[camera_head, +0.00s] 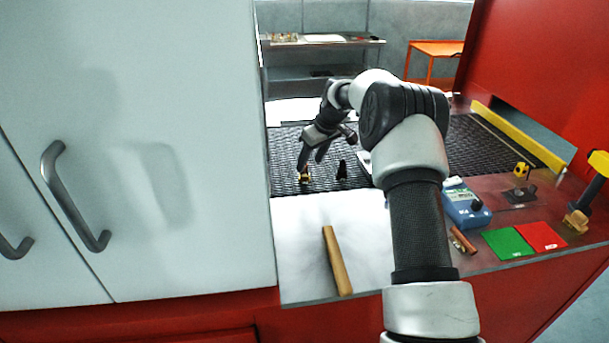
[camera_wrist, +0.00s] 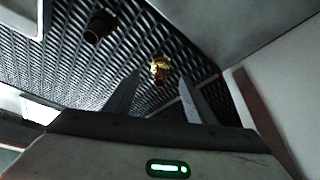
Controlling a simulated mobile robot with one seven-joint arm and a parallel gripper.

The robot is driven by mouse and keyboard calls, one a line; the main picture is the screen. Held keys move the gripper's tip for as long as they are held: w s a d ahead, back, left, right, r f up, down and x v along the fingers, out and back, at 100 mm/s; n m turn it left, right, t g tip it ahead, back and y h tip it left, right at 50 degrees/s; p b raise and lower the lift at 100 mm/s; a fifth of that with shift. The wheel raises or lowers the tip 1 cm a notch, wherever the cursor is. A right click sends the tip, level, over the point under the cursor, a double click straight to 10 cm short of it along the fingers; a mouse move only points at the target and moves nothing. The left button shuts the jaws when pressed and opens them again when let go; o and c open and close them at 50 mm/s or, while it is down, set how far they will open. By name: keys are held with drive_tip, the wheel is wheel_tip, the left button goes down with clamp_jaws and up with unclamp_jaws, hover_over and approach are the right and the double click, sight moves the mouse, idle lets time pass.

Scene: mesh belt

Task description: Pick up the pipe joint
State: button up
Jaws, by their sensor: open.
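The pipe joint looks like a small brass-coloured piece (camera_head: 304,177) on the dark mesh belt (camera_head: 285,150), near the belt's front edge. It also shows in the wrist view (camera_wrist: 159,68), seen between and beyond my two fingers. My gripper (camera_head: 311,160) is open and empty, pointing down just above the brass piece. Its fingers stand on either side of the piece in the wrist view (camera_wrist: 157,90). I cannot tell the exact height gap, and no contact is visible.
A small dark piece (camera_head: 342,170) stands on the belt to the right, also in the wrist view (camera_wrist: 100,26). A wooden bar (camera_head: 337,260) lies on the white surface in front. A blue device (camera_head: 464,205) is right of my arm. A white cabinet (camera_head: 150,110) borders the left.

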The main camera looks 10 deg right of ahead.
sight(305, 174)
drive_tip(key=shift+p+x, duration=0.45)
drive_tip(key=shift+x, duration=2.7)
drive_tip(key=shift+w+a, duration=0.1)
drive_tip(key=shift+w, duration=0.05)
